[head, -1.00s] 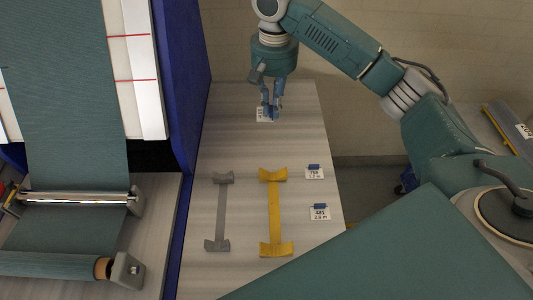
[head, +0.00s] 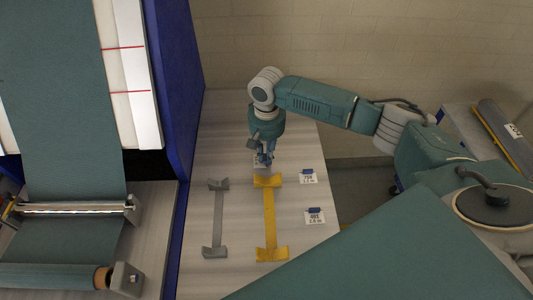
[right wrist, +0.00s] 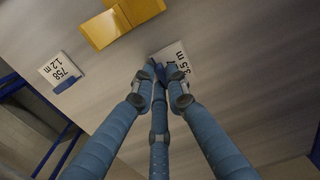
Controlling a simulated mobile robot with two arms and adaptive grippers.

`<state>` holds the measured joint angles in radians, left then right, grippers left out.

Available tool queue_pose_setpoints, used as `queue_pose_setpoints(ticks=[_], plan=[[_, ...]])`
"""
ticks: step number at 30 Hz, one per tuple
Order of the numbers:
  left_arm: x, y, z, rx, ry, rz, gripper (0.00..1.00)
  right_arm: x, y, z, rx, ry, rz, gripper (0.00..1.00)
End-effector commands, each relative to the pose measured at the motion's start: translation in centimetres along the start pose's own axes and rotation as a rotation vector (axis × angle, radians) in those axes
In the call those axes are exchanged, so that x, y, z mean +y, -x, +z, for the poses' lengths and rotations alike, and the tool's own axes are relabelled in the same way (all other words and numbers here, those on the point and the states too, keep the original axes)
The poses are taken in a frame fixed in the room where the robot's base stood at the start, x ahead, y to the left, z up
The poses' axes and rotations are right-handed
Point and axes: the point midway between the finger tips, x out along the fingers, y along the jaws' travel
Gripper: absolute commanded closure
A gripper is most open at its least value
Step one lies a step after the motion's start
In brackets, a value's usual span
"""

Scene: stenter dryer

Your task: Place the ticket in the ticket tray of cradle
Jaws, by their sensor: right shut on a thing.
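My right gripper (head: 265,161) is shut on a white ticket (head: 257,163) just behind the far end of the yellow cradle (head: 269,219). In the right wrist view the fingers (right wrist: 160,72) meet at the blue part of this ticket (right wrist: 175,54), which reads "3.5 m" and is partly hidden. The yellow cradle's end also shows there (right wrist: 122,22), apart from the ticket. A grey cradle (head: 217,219) lies to the left of the yellow one. I cannot make out the ticket tray clearly. My left gripper is not in view.
Two other tickets with blue clips, one marked 758 (head: 308,177) and one below it (head: 315,217), lie right of the yellow cradle. A blue panel (head: 176,90) borders the table (head: 225,125) on the left. The table's far part is clear.

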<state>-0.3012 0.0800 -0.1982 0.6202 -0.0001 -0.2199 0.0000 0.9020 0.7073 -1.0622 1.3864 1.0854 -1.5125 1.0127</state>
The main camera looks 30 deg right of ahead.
Motion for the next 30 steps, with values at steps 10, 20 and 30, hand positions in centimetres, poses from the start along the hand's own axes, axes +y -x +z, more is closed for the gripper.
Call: queue_pose_setpoints(ticks=[10,20,30], plan=[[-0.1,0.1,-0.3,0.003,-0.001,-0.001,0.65,0.0,-0.2,0.0,0.001,0.0,-0.001,1.0],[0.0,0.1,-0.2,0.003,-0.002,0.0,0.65,0.0,-0.3,-0.1,0.002,0.0,-0.001,0.68],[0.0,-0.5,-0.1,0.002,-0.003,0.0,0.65,0.0,2.8,-0.2,0.006,0.001,-0.003,0.68]])
